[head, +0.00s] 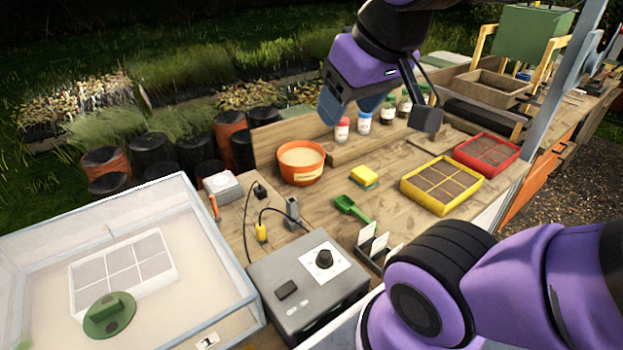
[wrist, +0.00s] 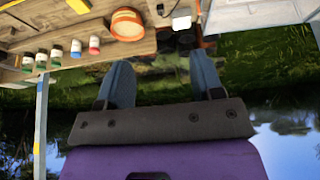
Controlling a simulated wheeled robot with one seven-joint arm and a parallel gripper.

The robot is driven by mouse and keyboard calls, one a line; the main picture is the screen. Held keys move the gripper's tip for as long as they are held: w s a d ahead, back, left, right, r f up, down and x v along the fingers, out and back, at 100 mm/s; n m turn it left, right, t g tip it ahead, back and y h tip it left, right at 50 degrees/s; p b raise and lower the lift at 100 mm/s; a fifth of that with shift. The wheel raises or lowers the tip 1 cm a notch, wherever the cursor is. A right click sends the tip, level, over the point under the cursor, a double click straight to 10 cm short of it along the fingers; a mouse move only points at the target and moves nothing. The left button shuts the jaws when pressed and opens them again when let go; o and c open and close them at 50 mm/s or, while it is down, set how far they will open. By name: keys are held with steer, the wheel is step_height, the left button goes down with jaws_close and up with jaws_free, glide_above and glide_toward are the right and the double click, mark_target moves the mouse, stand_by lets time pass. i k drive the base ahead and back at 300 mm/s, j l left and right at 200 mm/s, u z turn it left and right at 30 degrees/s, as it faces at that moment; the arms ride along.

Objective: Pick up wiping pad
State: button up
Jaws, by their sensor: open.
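The wiping pad (head: 364,174) looks like a small block with a yellow top and a teal underside. It lies flat on the wooden bench between the orange pot and the yellow tray. My gripper (head: 350,106) is raised above the back of the bench in the head view, up from the pad and apart from it. In the wrist view, its two blue fingers (wrist: 161,78) are spread with nothing between them. A yellow patch at the top edge of the wrist view may be the pad, but it is cut off.
An orange pot (head: 301,161) stands left of the pad, a green scoop (head: 351,208) in front and a yellow tray (head: 407,188) to the right. Several small bottles (head: 342,131) stand behind. A grey control box (head: 275,270) and a clear-walled case (head: 225,267) fill the front left.

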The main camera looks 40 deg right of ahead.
mark_target(365, 178)
steer(key=k+l, duration=0.1)
steer(key=l, duration=1.25)
steer(key=k, duration=0.05)
